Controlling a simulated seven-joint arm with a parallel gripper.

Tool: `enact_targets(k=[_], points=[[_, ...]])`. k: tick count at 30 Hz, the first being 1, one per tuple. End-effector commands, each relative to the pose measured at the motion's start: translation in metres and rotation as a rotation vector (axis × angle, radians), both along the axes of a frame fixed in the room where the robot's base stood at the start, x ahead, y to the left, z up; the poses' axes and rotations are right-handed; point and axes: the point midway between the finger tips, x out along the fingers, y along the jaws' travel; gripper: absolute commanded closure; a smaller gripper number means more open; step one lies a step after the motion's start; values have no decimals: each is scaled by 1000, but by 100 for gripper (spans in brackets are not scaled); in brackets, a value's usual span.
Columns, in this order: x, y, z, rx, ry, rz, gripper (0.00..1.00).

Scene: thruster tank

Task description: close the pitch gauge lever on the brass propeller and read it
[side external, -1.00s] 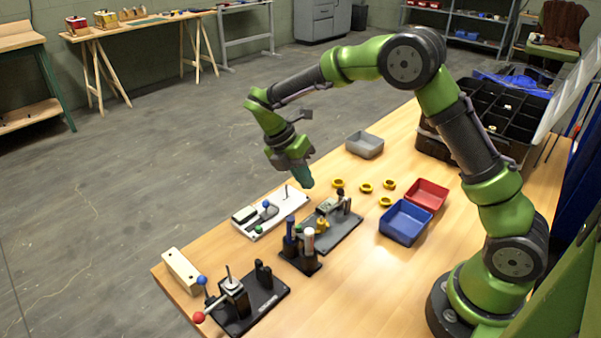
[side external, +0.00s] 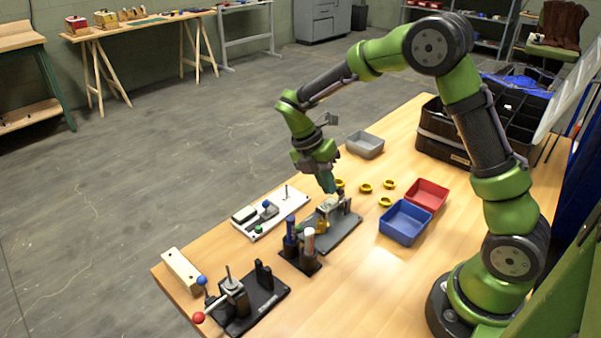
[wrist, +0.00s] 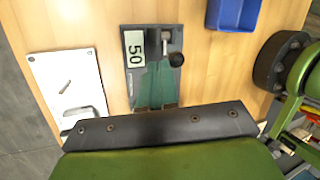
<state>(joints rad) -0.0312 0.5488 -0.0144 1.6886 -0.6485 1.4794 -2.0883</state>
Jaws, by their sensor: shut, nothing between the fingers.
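The pitch gauge is a dark grey plate (side external: 342,236) in the middle of the table. It also shows in the wrist view (wrist: 131,82), with a pale display (wrist: 134,43) showing digits that look like 50. A lever with a black knob (wrist: 176,59) stands beside the display. The small brass propeller (side external: 322,225) sits on the plate in the side view; in the wrist view my fingers hide it. My gripper (side external: 331,190) has teal fingers, shut and empty, pointing down over the gauge close to the display and lever. I cannot tell whether they touch the lever.
A white plate (side external: 285,217) with small parts lies left of the gauge. A black holder (side external: 301,264) with blue and white-topped handles stands in front. A blue tray (side external: 405,222), a red tray (side external: 427,192) and several yellow rings (side external: 366,188) lie right and behind. The front right table is clear.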

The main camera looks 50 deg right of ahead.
Motion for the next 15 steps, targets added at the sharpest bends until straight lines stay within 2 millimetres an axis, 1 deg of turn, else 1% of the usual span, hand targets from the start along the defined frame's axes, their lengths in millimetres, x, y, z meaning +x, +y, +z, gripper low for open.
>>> enact_targets(k=[1, 7, 15], points=[[0, -5, 2, 40, -4, -8, 100], [1, -15, 7, 188, -4, -5, 100], [0, -14, 7, 191, -3, 1, 100]])
